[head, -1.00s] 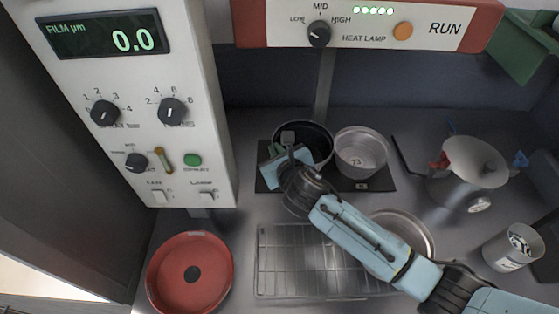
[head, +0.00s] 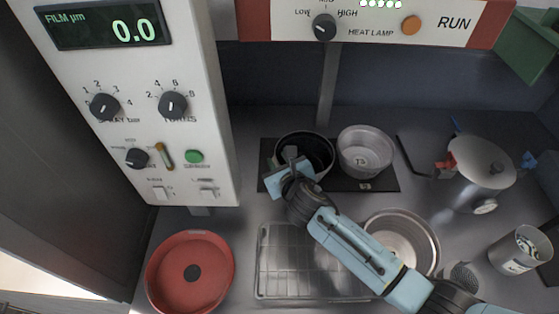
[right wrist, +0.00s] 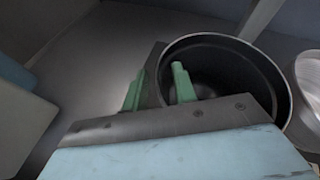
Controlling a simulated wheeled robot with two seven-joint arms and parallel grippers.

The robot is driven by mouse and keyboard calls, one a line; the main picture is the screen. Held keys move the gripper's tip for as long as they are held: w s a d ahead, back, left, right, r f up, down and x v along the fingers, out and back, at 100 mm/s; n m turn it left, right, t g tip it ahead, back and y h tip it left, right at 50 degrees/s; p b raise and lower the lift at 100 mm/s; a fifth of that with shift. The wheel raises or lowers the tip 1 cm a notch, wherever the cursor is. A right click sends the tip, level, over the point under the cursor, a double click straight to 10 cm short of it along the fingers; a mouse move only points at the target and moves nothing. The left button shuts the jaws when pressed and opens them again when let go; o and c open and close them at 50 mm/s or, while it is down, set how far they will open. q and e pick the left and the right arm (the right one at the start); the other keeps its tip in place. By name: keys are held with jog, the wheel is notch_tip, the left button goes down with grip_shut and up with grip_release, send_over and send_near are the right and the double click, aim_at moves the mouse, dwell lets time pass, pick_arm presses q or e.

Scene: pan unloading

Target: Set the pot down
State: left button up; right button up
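A black pot (head: 318,151) stands upright on a dark plate (head: 381,179) at the back of the counter, left of a grey metal pan. My right gripper (head: 286,166) is at the pot's left wall. In the right wrist view, the green fingers (right wrist: 158,88) are spread apart, one inside the rim and one outside, with a gap around the wall. The pot (right wrist: 279,92) looks empty where I can see into it; its bottom is partly hidden. My left gripper is not in view.
The grey pan (head: 364,153) stands close on the pot's right. A wire rack (head: 285,284), a red dish (head: 213,285) and a steel bowl (head: 424,237) lie in front. A control box (head: 100,165) stands left.

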jog(key=shift+s, duration=0.1)
jog(key=p+v, duration=0.1)
jog(key=v, duration=1.1)
jog(key=shift+p, duration=0.35)
